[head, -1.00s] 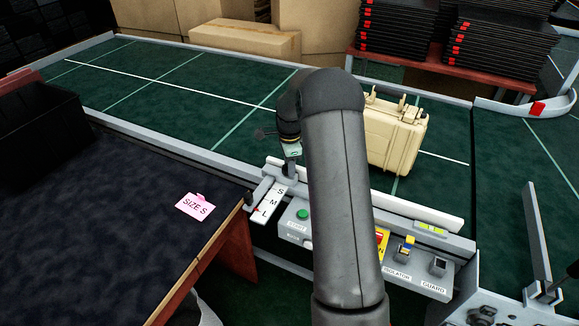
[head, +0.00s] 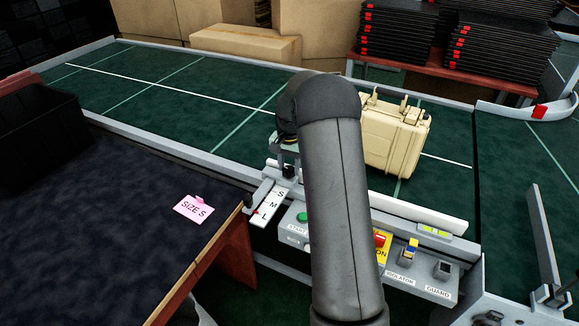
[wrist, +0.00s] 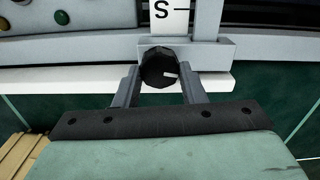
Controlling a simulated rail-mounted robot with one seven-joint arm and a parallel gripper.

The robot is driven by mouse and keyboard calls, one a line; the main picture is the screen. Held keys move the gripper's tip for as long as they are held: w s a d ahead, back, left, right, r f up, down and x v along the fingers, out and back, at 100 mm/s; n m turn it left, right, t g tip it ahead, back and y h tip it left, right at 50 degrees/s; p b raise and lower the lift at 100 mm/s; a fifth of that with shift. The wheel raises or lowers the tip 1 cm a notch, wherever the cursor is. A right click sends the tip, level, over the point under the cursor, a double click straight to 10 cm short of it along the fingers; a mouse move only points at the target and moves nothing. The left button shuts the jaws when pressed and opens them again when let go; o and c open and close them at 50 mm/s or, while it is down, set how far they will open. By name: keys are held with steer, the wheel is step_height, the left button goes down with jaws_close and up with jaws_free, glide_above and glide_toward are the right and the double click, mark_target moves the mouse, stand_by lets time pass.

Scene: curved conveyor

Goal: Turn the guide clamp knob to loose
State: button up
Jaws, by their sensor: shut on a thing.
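The guide clamp knob (wrist: 159,67) is black and round, with a white mark pointing to the right in the wrist view. It sits on a grey bracket just below the S end of the size scale. My gripper (wrist: 157,88) has one finger on each side of the knob and is shut on it. In the head view the knob (head: 289,171) shows small and dark below my gripper (head: 286,152), whose fingers are mostly hidden by my arm. The white S-M-L scale plate (head: 268,205) lies beside it.
A cream case (head: 392,138) stands on the green conveyor (head: 190,95) behind my arm. A control panel (head: 424,274) with buttons and switches runs along the front edge. A dark table with a pink SIZE S card (head: 194,209) is at left.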

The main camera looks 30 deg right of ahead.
mark_target(289, 168)
steer(key=n, duration=0.4)
steer(key=shift+n, duration=0.4)
steer(key=shift+w, duration=0.1)
steer(key=o, duration=1)
steer(key=shift+r, duration=0.15)
step_height(289, 168, up, 17)
steer(key=shift+b, duration=0.3)
steer(key=shift+r, duration=0.1)
